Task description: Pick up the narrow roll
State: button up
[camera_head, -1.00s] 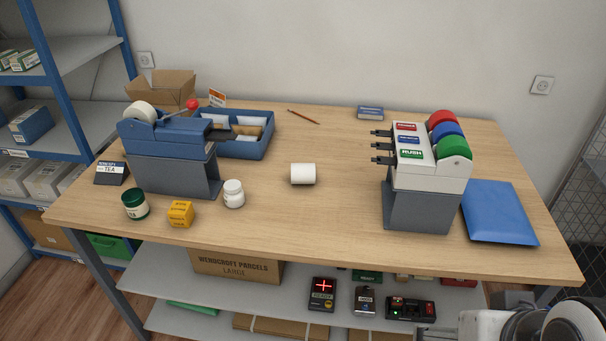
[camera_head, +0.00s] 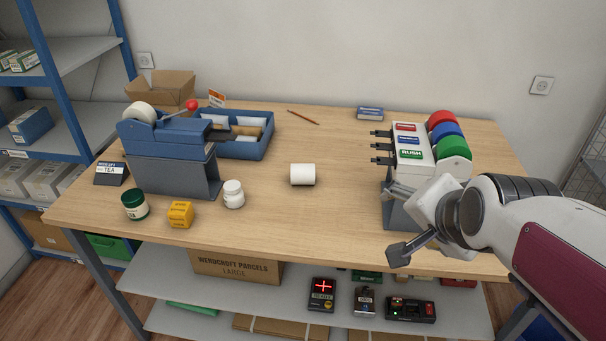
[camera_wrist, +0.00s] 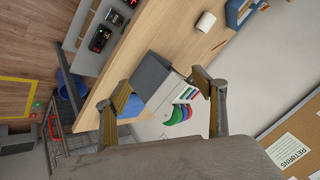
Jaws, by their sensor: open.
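The narrow roll (camera_head: 302,174) is a small white roll lying on its side near the middle of the wooden counter (camera_head: 270,215). It also shows at the top of the wrist view (camera_wrist: 206,22). My gripper (camera_head: 392,222) is in front of the label dispenser at the right of the head view, well to the right of the roll and apart from it. Its fingers are spread with nothing between them; in the wrist view the two fingertips (camera_wrist: 160,90) stand wide apart.
The label dispenser (camera_head: 412,162) with red, blue and green rolls stands beside my gripper. A blue tape dispenser (camera_head: 170,160), white jar (camera_head: 233,194) and yellow box (camera_head: 180,214) are at the left. A blue tray (camera_head: 257,146) is behind. The counter around the roll is clear.

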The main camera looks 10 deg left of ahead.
jog(key=w+a+f+m+t, duration=0.2)
jog(key=w+a+m, duration=0.2)
jog(key=w, duration=0.4)
jog(key=w+a+f+m+t+y, duration=0.1)
jog(key=w+a+m, duration=0.35)
jog(key=w, duration=0.35)
jog(key=w+a+f+m+t, duration=0.2)
jog(key=w+a+m, duration=0.25)
jog(key=w, duration=0.25)
jog(key=w+a+f+m+t, duration=0.2)
jog(key=w+a+f+m, duration=0.3)
jog(key=w+f+m, duration=0.1)
jog(key=m+t, duration=0.2)
jog(key=m, duration=0.4)
send_near(303, 169)
jog(key=w, duration=0.1)
jog(key=w+r, duration=0.1)
jog(key=w, duration=0.1)
jog(key=shift+w+d+r, duration=0.1)
jog(key=shift+w+d, duration=0.05)
jog(key=shift+w, duration=0.2)
jog(key=shift+s+a+f+m, duration=0.1)
jog(key=shift+a+f+m, duration=0.1)
jog(key=shift+f+m, duration=0.2)
jog(key=shift+s+a+f+m, duration=0.1)
jog(key=shift+a+f+m, duration=0.1)
jog(key=shift+f+m, duration=0.25)
jog(key=shift+w, duration=0.15)
jog(key=shift+w+a, duration=0.2)
jog(key=shift+w, duration=1)
